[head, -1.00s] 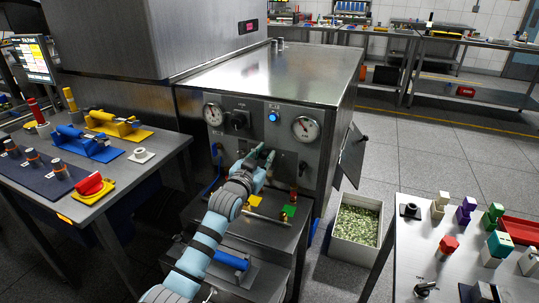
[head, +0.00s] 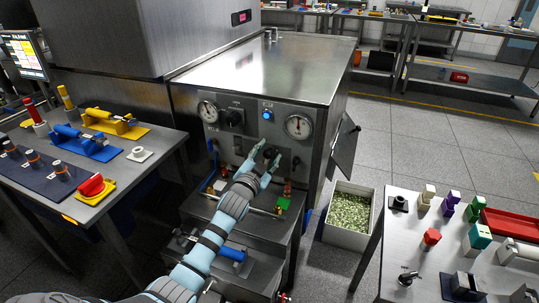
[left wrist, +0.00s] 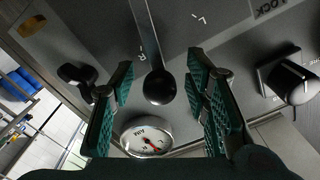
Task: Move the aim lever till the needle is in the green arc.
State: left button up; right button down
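The aim lever is a metal rod with a black ball knob (left wrist: 159,87), seen in the left wrist view on the grey front panel, with L and R marks nearby. My left gripper (left wrist: 160,95) is open, with one teal finger on each side of the ball and gaps showing. In the head view, the left gripper (head: 267,156) is at the panel, below and left of the right-hand dial. That dial (head: 299,126) has a white face; it seems to be the gauge (left wrist: 146,137) with a red needle in the wrist view. I cannot make out a green arc. My right gripper is out of view.
A second dial (head: 208,111), a dark rotary knob (head: 235,118) and a blue lit button (head: 267,115) are on the panel. An open side door (head: 343,143) juts out at right. Side tables with parts stand left and right. A bin (head: 349,216) stands on the floor.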

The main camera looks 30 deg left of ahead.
pick_arm(q)
jog(key=shift+s, duration=0.15)
jog(key=s+d, duration=0.1)
jog(key=s, duration=1)
jog(key=shift+s+d, duration=0.3)
jog(key=shift+d, duration=0.05)
